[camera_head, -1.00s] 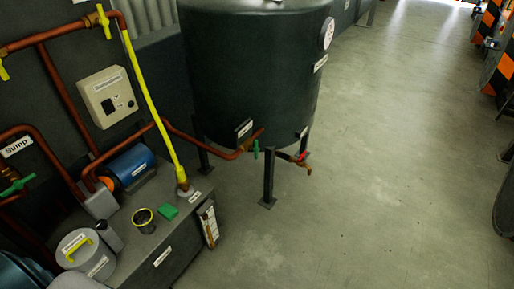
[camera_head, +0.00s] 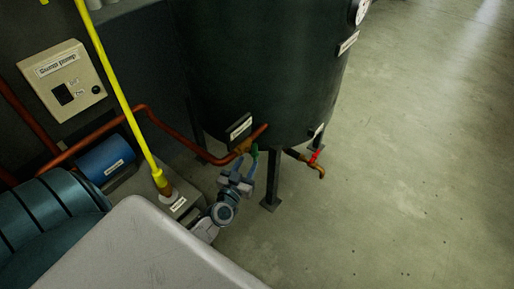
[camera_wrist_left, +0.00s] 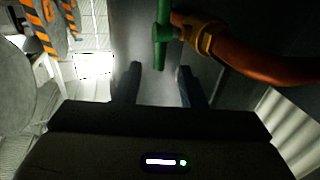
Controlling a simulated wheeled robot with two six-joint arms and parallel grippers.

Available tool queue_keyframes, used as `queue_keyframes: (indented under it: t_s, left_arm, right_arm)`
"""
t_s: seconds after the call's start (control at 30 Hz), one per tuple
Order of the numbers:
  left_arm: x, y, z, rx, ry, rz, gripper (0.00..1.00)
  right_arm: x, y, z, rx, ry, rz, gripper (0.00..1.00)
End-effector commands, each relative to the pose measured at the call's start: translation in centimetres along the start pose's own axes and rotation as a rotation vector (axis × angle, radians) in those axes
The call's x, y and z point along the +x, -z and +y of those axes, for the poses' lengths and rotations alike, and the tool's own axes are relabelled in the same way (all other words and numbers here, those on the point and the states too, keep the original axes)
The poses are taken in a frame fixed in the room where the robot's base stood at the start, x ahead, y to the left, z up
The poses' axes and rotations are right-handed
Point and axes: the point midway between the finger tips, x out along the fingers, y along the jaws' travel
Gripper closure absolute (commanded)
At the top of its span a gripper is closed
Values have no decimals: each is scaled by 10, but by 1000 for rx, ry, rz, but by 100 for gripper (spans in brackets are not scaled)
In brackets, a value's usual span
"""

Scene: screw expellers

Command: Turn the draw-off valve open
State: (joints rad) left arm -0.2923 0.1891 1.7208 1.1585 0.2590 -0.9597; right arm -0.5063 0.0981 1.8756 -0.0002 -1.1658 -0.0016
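The dark tank (camera_head: 262,65) has two valves low on its side. One has a green handle (camera_head: 254,152) on the brass fitting of the copper pipe. The other is a tap with a red handle (camera_head: 314,157) and a brass spout, to the right. Their labels are too small to read, so I cannot tell which is the draw-off valve. My left gripper (camera_head: 245,167) is just below the green handle. In the left wrist view my left gripper (camera_wrist_left: 158,82) is open and empty, with the green handle (camera_wrist_left: 161,38) just beyond its fingertips, roughly in line with the gap. My right gripper is not in view.
The copper pipe (camera_head: 180,134) runs from the tank to the left. A tank leg (camera_head: 272,182) stands close to my left gripper's right. A yellow pipe (camera_head: 122,98) and a blue cylinder (camera_head: 106,160) are at the left. The floor (camera_head: 410,170) at the right is clear.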

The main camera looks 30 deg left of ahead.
Motion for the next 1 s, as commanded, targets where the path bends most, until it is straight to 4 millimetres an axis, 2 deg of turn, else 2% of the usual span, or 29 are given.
queue_keyframes:
  t_s: [0.3, 0.5, 0.9, 1.0]
  left_arm:
    - [61, -1, 0, 0, -1, 0, 63]
    - [86, -1, 0, 0, -1, -1, 63]
    - [94, -1, 0, 1, -1, -3, 63]
    - [94, -1, 0, 1, -1, -3, 83]
  right_arm:
    - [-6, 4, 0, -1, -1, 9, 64]
    - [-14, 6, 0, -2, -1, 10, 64]
    - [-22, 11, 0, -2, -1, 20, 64]
    - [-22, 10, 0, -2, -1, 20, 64]
